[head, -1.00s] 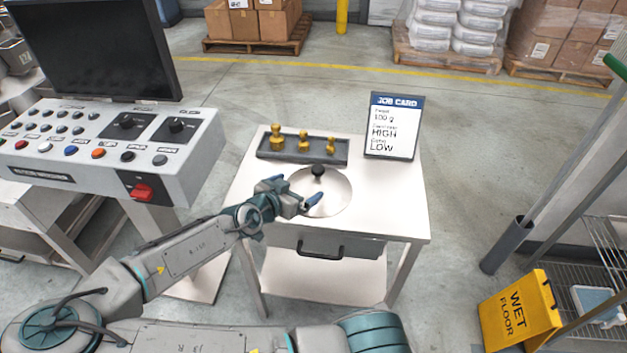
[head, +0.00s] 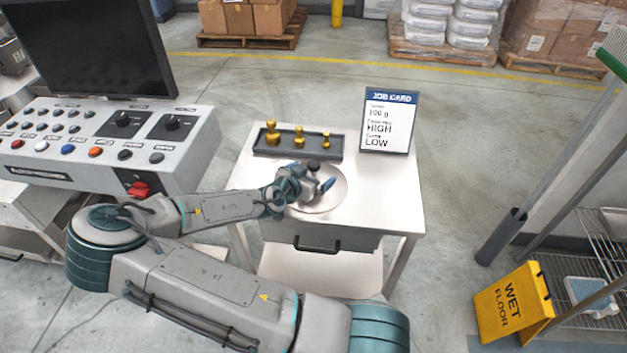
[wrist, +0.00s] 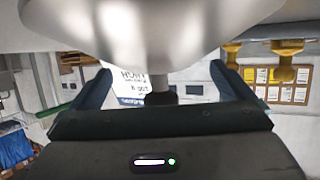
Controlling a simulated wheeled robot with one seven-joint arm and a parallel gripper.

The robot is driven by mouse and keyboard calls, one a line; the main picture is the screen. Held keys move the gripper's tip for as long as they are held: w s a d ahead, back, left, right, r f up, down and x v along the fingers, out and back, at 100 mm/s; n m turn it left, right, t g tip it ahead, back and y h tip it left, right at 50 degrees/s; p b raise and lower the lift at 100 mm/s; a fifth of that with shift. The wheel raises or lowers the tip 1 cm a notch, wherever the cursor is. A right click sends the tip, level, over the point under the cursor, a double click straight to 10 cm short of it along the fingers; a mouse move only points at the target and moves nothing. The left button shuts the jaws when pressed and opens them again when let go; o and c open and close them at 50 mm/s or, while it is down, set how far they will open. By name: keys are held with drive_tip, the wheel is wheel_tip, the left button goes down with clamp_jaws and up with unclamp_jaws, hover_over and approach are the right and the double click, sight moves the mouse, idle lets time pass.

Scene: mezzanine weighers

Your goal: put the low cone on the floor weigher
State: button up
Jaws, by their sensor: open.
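A wide, shallow silver cone with a black knob, which I take for the low cone (head: 330,203), lies on the white table. In the wrist view the cone (wrist: 150,25) fills the top, and its dark knob (wrist: 160,97) points down in that upside-down picture. My gripper (head: 314,178) is open at the knob, with one blue finger on each side of it. In the wrist view gaps show between the knob and both fingers. My arm and gripper hide the cone's left part. I cannot make out a floor weigher in either view.
A dark tray (head: 263,150) with three brass weights and a job card (head: 388,120) stand at the table's back. A control console (head: 95,140) stands to the left. A yellow wet-floor sign (head: 513,303) and a wire shelf are at the right. Open floor lies behind the table.

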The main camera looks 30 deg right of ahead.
sight(312, 174)
drive_tip(key=shift+p+x, duration=0.3)
drive_tip(key=shift+x, duration=1.4)
drive_tip(key=shift+c, duration=0.3)
